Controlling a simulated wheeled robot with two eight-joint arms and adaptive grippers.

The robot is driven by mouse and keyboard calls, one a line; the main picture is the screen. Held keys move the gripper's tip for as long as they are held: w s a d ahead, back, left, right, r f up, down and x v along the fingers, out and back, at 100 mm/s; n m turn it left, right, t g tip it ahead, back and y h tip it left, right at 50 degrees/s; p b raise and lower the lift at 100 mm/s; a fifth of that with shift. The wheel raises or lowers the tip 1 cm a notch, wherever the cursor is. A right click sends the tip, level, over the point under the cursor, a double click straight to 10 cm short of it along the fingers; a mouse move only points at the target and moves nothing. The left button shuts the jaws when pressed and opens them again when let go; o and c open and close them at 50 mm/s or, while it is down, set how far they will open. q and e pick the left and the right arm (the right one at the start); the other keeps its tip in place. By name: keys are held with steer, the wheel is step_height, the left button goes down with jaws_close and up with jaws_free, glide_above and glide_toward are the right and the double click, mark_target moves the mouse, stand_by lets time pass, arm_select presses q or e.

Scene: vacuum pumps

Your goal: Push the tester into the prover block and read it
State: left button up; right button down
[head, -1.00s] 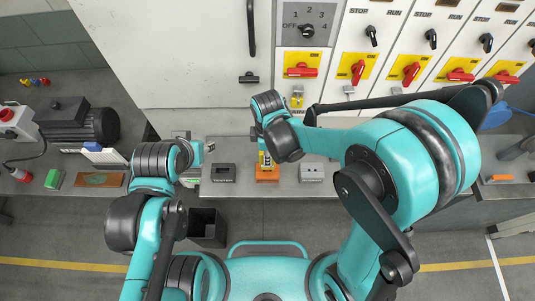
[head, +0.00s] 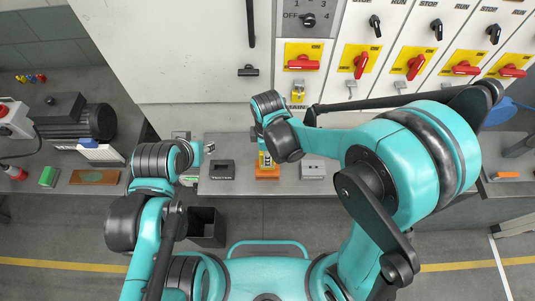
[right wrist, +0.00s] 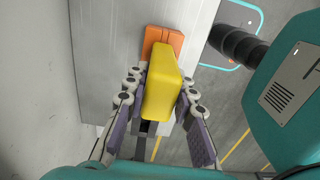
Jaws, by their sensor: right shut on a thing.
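The yellow tester (right wrist: 163,90) is between the fingers of my right gripper (right wrist: 162,82), which is shut on it in the right wrist view. An orange block (right wrist: 167,40), which I take for the prover block, lies just beyond the tester. In the head view the tester (head: 264,159) stands upright over the orange block (head: 267,173); whether it is seated cannot be told. My arm hides its top and the right fingers there. The black holder marked TESTER (head: 221,170) is empty, left of the block. My left gripper (head: 208,147) is left of the holder, its opening unclear.
A grey block (head: 312,169) stands right of the orange block on the narrow bench. The white cabinet with red switches (head: 302,64) rises behind. A dark bin (head: 207,226) is below the bench front. A motor (head: 80,118) sits on the left bench.

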steer(key=shift+f, duration=0.2)
steer(key=c, duration=1.2)
jaws_free()
steer(key=shift+r, duration=0.1)
step_height(320, 180, up, 12)
steer(key=shift+f, duration=0.1)
steer(key=s+d+f+m+t+b, duration=0.1)
steer(key=d+f+m+t+b, duration=0.1)
steer(key=d+f+m+b, duration=0.2)
steer(key=s+d+f+m+t+b, duration=0.2)
steer(key=d+f+m+b, duration=0.2)
steer(key=d+m+b, duration=0.2)
steer(key=s+d+f+m+t+b, duration=0.2)
steer(key=d+f+m+t+b, duration=0.1)
steer(key=d+f+m+b, duration=0.2)
steer(key=shift+s+d+m+b, duration=0.1)
steer(key=shift+d+m+b, duration=0.5)
steer(key=shift+d+m, duration=0.85)
